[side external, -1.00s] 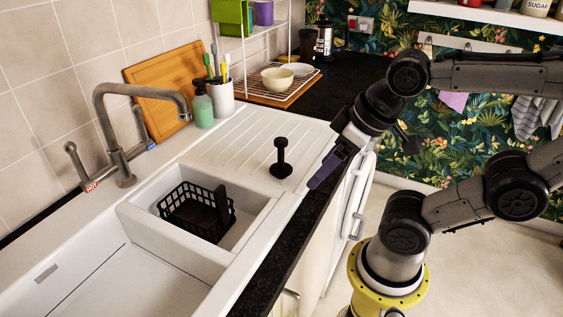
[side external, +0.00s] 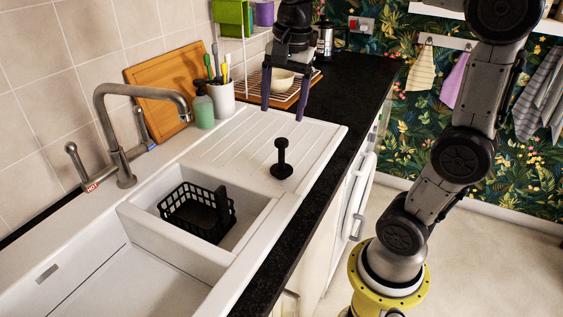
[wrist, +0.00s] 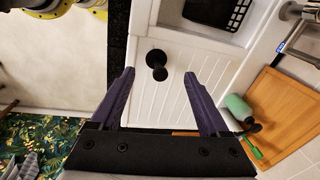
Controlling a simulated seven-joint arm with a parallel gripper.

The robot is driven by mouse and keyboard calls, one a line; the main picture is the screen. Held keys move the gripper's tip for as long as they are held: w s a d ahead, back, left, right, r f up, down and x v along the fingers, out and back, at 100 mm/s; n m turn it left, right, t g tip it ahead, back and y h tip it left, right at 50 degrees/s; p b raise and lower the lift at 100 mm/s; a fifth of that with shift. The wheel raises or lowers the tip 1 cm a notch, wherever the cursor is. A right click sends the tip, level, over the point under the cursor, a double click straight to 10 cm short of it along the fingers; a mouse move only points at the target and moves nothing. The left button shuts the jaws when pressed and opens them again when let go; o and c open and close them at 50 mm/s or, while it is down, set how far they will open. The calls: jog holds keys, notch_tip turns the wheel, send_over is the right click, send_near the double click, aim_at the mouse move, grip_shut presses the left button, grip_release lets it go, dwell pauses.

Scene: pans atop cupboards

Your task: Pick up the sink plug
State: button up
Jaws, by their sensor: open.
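The black sink plug (side external: 282,160) stands upright on the white ribbed drainboard (side external: 225,150), its wide round base down and its knob up. In the wrist view the plug (wrist: 157,64) shows from above, just beyond and between the fingertips. My gripper (side external: 284,115) is open and empty, with its purple fingers pointing down. It hangs above the far part of the drainboard, behind the plug and apart from it. In the wrist view my gripper (wrist: 158,72) has its two fingers spread wide on either side of the plug's line.
A black basket (side external: 196,212) sits in the small basin at the near side. The tap (side external: 118,130), green soap bottle (side external: 203,108) and white brush cup (side external: 221,98) stand along the wall. A dish rack with a bowl (side external: 278,79) is behind my gripper. The drainboard around the plug is clear.

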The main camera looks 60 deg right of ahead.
jog(key=m+g, duration=0.2)
send_over(280, 140)
notch_tip(280, 140, down, 4)
jog(key=shift+w+f, duration=0.15)
jog(key=shift+d+f, duration=0.1)
jog(key=shift+f, duration=0.2)
notch_tip(280, 140, down, 8)
jog(key=shift+s+f, duration=0.15)
jog(key=shift+f, duration=1.15)
jog(key=shift+s+f, duration=0.15)
jog(key=shift+f, duration=1.1)
grip_shut()
